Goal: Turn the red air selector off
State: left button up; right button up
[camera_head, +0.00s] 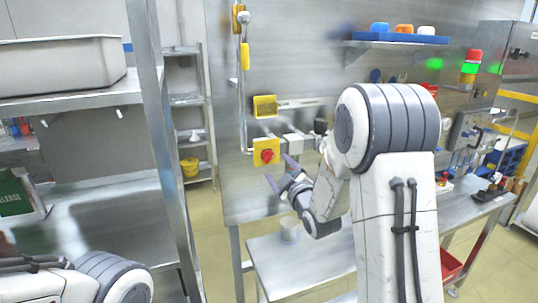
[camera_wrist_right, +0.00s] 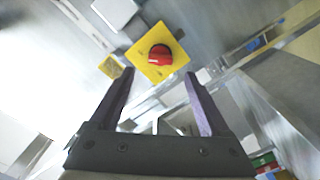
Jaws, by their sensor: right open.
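The red air selector (camera_head: 267,156) is a round red knob on a yellow square plate, mounted on the metal wall panel. In the right wrist view the red knob (camera_wrist_right: 160,55) shows on its yellow plate (camera_wrist_right: 146,68), ahead of the fingertips and between their lines. My right gripper (camera_head: 279,171) is open and empty, just below and to the right of the selector in the head view, apart from it. Its two dark purple fingers (camera_wrist_right: 160,82) show in the wrist view. Only part of my left arm shows at the lower left; its gripper is out of view.
A yellow box (camera_head: 265,106) and a yellow-handled pipe (camera_head: 244,56) are above the selector. A shelf rack (camera_head: 165,130) is at left. A blue tray (camera_head: 400,38) sits on a high wall shelf.

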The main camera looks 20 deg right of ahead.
aim_at(270, 158)
jog(key=w+p, duration=0.2)
jog(key=w, duration=0.3)
jog(key=shift+w+a+r, duration=0.1)
jog(key=shift+w+r, duration=0.05)
jog(key=shift+w, duration=0.15)
jog(key=shift+w+p, duration=0.35)
jog(key=shift+w, duration=0.15)
